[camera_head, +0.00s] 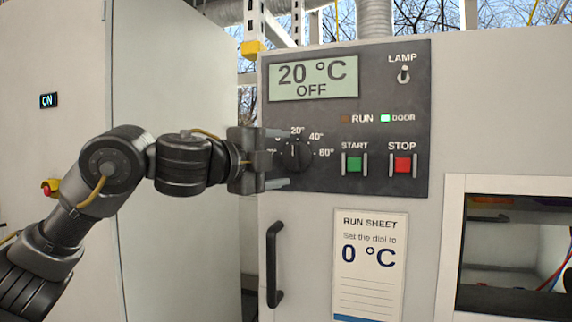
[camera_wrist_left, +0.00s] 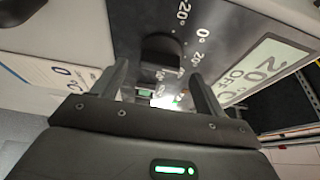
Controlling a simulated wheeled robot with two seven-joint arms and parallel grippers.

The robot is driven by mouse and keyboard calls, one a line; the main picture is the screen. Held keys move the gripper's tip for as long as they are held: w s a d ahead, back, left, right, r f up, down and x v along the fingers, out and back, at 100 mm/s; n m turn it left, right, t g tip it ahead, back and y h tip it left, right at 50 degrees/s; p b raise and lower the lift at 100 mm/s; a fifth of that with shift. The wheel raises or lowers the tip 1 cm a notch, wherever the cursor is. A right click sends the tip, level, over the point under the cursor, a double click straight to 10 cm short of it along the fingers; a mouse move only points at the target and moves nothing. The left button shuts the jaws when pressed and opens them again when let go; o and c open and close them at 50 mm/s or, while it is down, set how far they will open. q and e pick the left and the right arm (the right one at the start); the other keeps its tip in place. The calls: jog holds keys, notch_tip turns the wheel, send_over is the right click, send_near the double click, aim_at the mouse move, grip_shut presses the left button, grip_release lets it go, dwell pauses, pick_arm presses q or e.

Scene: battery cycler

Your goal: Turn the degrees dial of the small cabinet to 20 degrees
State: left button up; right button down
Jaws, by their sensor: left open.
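The degrees dial (camera_head: 298,156) is a round black knob on the dark control panel, with labels 20°, 40° and 60° readable around it; its left labels are partly hidden. Its mark seems to point up near 20°. The display (camera_head: 313,79) reads 20 °C, OFF. My left gripper (camera_head: 286,158) is open just left of the dial, one finger above and one below its level. In the left wrist view the dial (camera_wrist_left: 160,46) shows beyond and between the spread fingers (camera_wrist_left: 159,71); I cannot tell whether they touch it. My right gripper is not in view.
A lamp switch (camera_head: 403,75), green START button (camera_head: 355,164) and red STOP button (camera_head: 403,164) sit on the panel. A run sheet (camera_head: 369,265) reads "Set the dial to 0 °C". A black door handle (camera_head: 273,264) stands below.

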pick_arm(q)
jog(key=b+v, duration=0.3)
jog(key=v, duration=0.5)
jog(key=shift+s+a, duration=0.15)
